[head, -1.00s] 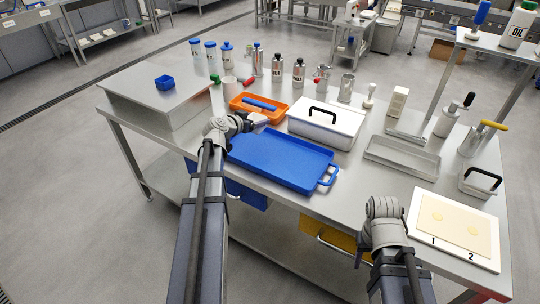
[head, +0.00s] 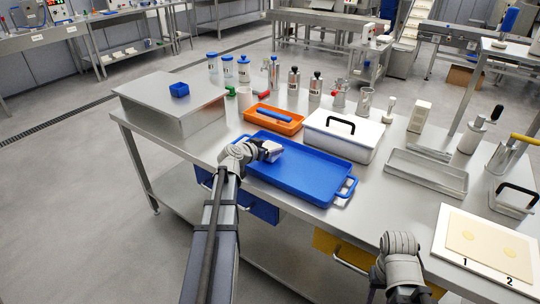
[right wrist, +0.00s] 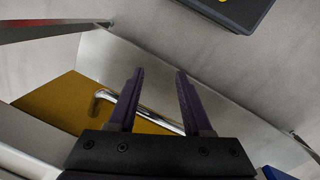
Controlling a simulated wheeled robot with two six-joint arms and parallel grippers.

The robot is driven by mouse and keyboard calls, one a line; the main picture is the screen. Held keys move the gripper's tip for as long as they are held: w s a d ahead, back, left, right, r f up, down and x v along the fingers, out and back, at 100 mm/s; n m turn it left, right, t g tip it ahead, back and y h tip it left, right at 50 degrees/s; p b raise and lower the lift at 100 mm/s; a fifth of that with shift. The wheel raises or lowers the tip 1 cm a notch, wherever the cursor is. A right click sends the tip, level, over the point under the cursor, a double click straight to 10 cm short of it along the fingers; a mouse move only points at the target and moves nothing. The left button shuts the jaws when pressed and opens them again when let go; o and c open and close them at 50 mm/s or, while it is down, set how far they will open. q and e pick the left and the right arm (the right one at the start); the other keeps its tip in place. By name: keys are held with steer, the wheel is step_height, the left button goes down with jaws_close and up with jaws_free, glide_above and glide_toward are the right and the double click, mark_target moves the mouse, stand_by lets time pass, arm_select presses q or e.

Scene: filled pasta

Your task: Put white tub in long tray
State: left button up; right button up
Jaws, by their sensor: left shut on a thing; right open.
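A white tub (head: 340,141) with a white lid and black handle stands on the steel table behind the blue tray. A long, shallow metal tray (head: 425,183) lies to its right and looks empty. My left gripper (head: 271,151) is over the left end of the blue tray, left of and nearer than the tub. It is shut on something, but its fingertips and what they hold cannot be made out. My right gripper (right wrist: 157,75) is open and empty in the right wrist view, in front of a yellow drawer with a metal handle.
The blue tray (head: 308,176) fills the front middle of the table. An orange tray (head: 284,127) holds a blue object. Bottles, a white block (head: 420,116) and a grinder stand along the back. A white board (head: 446,246) with a dough sheet lies front right.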

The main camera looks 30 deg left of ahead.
arm_select(q)
steer(key=shift+f, duration=0.6)
steer(key=shift+r, duration=0.15)
arm_select(e)
steer(key=shift+f, duration=0.45)
arm_select(q)
steer(key=o, duration=1.2)
steer(key=shift+c, duration=0.2)
arm_select(e)
steer(key=shift+f, duration=0.15)
